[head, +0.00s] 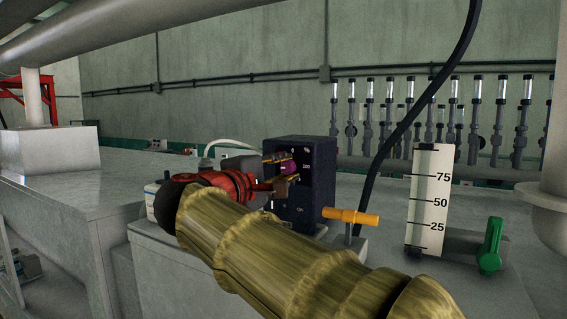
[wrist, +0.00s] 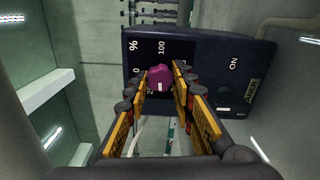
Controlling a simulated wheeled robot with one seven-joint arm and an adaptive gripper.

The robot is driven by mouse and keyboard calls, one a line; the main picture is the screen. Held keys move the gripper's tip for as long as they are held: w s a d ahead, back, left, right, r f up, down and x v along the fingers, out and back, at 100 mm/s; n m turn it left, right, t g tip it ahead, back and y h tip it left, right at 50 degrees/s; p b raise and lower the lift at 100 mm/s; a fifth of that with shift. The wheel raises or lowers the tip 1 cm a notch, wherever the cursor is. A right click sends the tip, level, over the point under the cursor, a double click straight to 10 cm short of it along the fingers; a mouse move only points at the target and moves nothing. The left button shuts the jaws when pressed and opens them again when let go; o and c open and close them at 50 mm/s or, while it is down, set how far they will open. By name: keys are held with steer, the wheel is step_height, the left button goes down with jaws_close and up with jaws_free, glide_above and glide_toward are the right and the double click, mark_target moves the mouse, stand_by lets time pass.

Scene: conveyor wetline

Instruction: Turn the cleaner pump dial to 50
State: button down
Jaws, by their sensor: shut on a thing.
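The cleaner pump is a dark blue box (head: 320,172) standing on a grey base in the middle of the head view. Its face fills the upper right of the wrist view (wrist: 212,75), turned sideways, with marks %, 0, 100 and ON. I cannot read the dial's setting; the fingers hide part of the scale.
A white scale (head: 431,200) marked 25, 50 and 75 stands at right beside a green valve handle (head: 490,246). A black hose (head: 409,120) hangs behind. Several grey flow tubes (head: 420,122) line the back.

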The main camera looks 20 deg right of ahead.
steer(key=n+p, duration=0.2)
steer(key=n, duration=0.1)
steer(key=shift+n, duration=0.4)
steer(key=shift+f+n+p, duration=0.1)
steer(key=shift+n+p, duration=1.2)
steer(key=shift+n, duration=0.6)
steer(key=shift+f, duration=0.1)
steer(key=c, duration=1.5)
jaws_free()
steer(key=shift+s+a, duration=0.1)
steer(key=v, duration=1.1)
steer(key=shift+s+a, duration=0.25)
